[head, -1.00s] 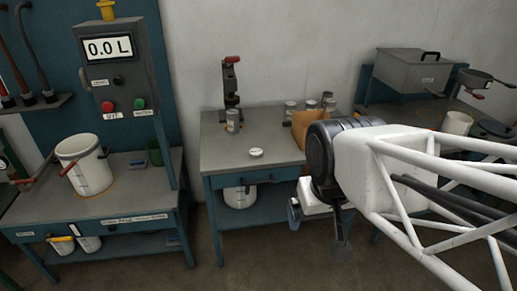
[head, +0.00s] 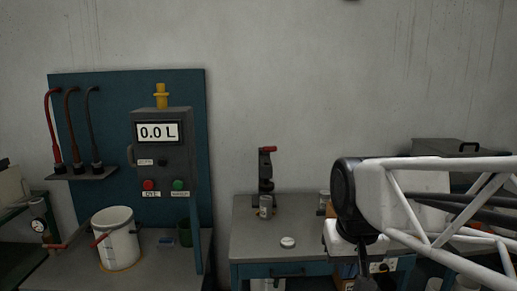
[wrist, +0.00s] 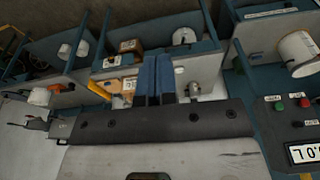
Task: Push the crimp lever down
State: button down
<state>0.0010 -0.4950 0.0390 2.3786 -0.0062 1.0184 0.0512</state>
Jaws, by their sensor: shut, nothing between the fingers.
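The crimp press (head: 266,180) stands upright at the back of the middle bench in the head view. Its crimp lever (head: 268,149) has a red grip and is raised at the top. A small can (head: 265,206) stands at its base, and a white round lid (head: 288,242) lies in front. My gripper (head: 365,284) hangs right of the press, low in the head view and partly cut off by the frame. In the wrist view its two blue fingers (wrist: 153,80) are together and empty. I cannot clearly make out the lever in the wrist view.
The middle bench (head: 250,230) has bare room left of the lid. A control box (head: 162,150) reading 0.0 L and a white bucket (head: 117,240) stand on the left. Behind my arm at the right is a grey lidded box (head: 465,150).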

jog(key=w+a+r+g, duration=0.1)
jog(key=w+r, duration=0.4)
jog(key=w, duration=0.6)
jog(key=w+a+r+m, duration=0.1)
jog(key=w+r, duration=0.5)
jog(key=w, duration=0.6)
jog(key=w+r+g, duration=0.1)
jog(key=w+r, duration=0.4)
jog(key=w, duration=0.6)
jog(key=m+g, duration=0.1)
jog(key=m, duration=0.1)
send_over(269, 149)
jog(key=w+d, duration=0.1)
jog(key=w, duration=0.3)
notch_tip(269, 149, down, 2)
jog(key=f, duration=0.1)
jog(key=shift+w+g, duration=0.3)
jog(key=shift+w, duration=0.25)
jog(key=shift+f, duration=0.3)
jog(key=shift+s+a+f, duration=0.1)
jog(key=shift+s+f, duration=0.1)
jog(key=shift+f, duration=1.45)
jog(key=shift+s+a+f, duration=0.1)
jog(key=shift+s+f, duration=0.05)
jog(key=shift+f, duration=1.45)
jog(key=shift+f, duration=0.1)
